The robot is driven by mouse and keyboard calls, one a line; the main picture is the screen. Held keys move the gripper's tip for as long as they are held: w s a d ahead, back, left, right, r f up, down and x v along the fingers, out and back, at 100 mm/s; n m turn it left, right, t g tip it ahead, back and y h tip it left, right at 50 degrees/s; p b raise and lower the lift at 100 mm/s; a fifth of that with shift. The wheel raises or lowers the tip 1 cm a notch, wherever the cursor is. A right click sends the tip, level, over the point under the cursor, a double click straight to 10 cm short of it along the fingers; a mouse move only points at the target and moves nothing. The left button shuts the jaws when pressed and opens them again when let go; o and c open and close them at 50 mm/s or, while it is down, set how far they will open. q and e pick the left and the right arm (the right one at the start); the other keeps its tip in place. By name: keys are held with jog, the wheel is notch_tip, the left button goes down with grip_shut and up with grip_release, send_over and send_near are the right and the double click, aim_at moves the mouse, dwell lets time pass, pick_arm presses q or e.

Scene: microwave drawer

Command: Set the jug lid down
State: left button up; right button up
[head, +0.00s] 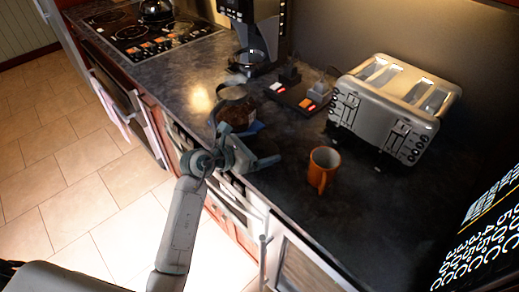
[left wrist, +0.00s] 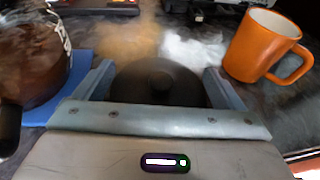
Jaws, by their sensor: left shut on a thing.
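In the head view my left gripper (head: 258,158) is over the front part of the counter, just in front of the jug; the lid is hard to make out there. The jug (head: 237,114) holds something dark brown and stands without a lid on a blue mat (left wrist: 78,70). I cannot tell whether the lid touches the counter. My right gripper is not in view.
An orange mug (head: 322,168) stands right of my left gripper; it also shows in the left wrist view (left wrist: 262,45). A silver toaster (head: 393,105), a coffee machine (head: 255,30) and a small dark tray (head: 300,92) stand behind. Steam hangs near the jug. Dark counter is free around the mug.

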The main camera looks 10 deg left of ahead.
aim_at(260, 155)
pick_arm(q)
jog(key=shift+f, duration=0.95)
jog(key=shift+s, duration=0.1)
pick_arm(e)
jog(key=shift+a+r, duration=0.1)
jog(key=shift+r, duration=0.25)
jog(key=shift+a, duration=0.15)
pick_arm(q)
jog(key=shift+f, duration=0.7)
jog(key=o, duration=0.7)
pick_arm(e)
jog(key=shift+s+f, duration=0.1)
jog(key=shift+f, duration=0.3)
